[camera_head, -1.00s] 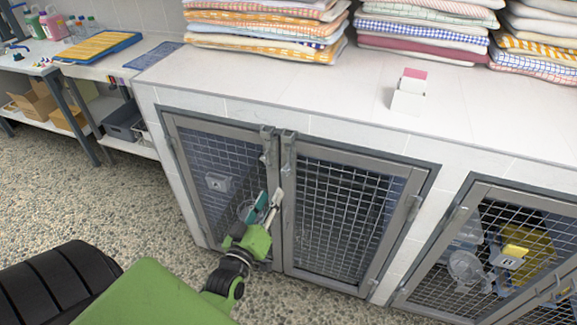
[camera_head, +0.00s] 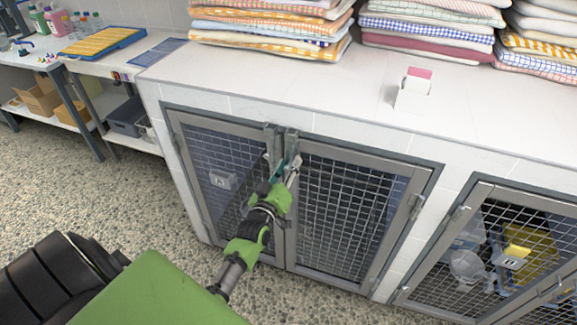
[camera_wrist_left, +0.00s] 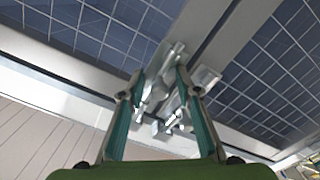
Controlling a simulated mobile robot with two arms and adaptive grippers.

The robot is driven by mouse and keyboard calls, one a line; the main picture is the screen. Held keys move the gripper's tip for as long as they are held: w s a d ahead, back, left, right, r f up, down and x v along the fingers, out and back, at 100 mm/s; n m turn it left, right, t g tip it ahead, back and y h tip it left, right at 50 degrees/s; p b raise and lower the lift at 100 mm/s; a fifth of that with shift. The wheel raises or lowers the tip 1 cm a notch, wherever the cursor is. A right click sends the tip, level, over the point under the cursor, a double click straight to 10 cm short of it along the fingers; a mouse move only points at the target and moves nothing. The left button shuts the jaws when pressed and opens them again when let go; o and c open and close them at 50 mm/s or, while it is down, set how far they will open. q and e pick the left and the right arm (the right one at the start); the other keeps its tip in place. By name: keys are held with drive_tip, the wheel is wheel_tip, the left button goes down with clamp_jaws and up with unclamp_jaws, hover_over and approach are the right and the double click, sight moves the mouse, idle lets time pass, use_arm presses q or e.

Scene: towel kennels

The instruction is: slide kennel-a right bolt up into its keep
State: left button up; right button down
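Kennel-a has two mesh doors. The right bolt (camera_head: 292,142) and the left bolt (camera_head: 271,140) sit side by side at the top of the meeting door edges. My left gripper (camera_head: 285,168) is at these bolts, reaching up from below, and partly covers them in the head view. In the left wrist view its teal-lined fingers (camera_wrist_left: 159,84) are spread, with metal bolt parts (camera_wrist_left: 165,66) between or just beyond them. I cannot tell whether a finger touches the bolt. More bolt hardware (camera_wrist_left: 207,80) shows beside the right-hand finger. My right gripper is not in view.
Folded towels (camera_head: 270,30) stand on the white counter (camera_head: 230,85) above the kennels, with a small white card holder (camera_head: 412,94). A second kennel (camera_head: 490,250) is at the right. A side table (camera_head: 85,66) stands at the left. The pebbled floor is clear in front.

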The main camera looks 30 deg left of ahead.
sight(291, 153)
use_arm(q)
clamp_jaws()
wheel_tip(291, 153, up, 4)
drive_tip(key=p, duration=0.3)
drive_tip(key=shift+f, duration=0.15)
unclamp_jaws()
